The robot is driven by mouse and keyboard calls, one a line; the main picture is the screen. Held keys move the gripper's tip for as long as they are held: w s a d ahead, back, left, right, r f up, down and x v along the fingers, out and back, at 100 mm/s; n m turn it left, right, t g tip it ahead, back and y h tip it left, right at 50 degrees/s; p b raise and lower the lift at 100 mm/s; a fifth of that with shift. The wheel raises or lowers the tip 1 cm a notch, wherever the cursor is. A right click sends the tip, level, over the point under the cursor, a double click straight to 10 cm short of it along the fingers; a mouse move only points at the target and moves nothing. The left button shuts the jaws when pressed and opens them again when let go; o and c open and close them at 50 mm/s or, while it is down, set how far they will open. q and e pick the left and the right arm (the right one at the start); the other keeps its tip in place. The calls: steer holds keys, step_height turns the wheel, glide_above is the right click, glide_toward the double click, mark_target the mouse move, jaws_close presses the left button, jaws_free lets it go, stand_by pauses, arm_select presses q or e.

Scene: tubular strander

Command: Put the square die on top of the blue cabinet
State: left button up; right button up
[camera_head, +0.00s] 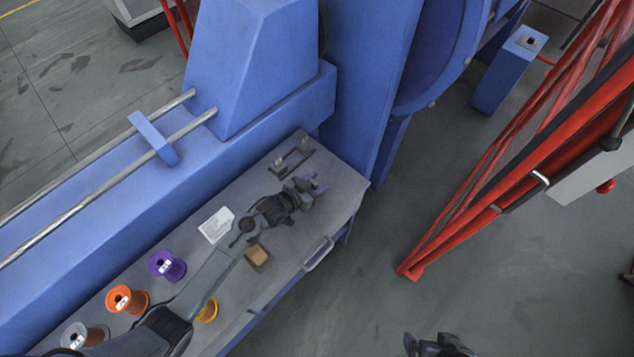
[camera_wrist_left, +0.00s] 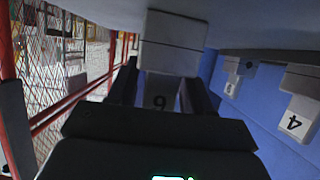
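I cannot tell whether this is the square die. My left gripper (camera_head: 312,186) is low over the far end of the grey bench (camera_head: 343,182), beside a small rack (camera_head: 291,160). Similar blocks, one marked 4 (camera_wrist_left: 293,123), show at the right of the wrist view. The blue cabinet (camera_head: 500,78) stands apart at upper right, with a small item on top. My right gripper (camera_head: 437,346) is at the bottom edge, partly cut off.
The bench holds a paper card (camera_head: 217,225), a brown square block (camera_head: 257,255), and purple (camera_head: 167,265), orange (camera_head: 127,299) and yellow (camera_head: 207,311) spools. The large blue machine (camera_head: 255,75) borders it. Red bars (camera_head: 500,165) slope at right. Open floor lies between.

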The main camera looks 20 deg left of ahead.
arm_select(q)
steer(key=o, duration=0.3)
steer(key=shift+o, duration=0.2)
steer(key=shift+r, duration=0.1)
steer(key=shift+r, duration=0.15)
steer(key=p+v, duration=0.2)
steer(key=v, duration=0.5)
steer(key=shift+s+a, duration=0.1)
steer(key=shift+s, duration=0.1)
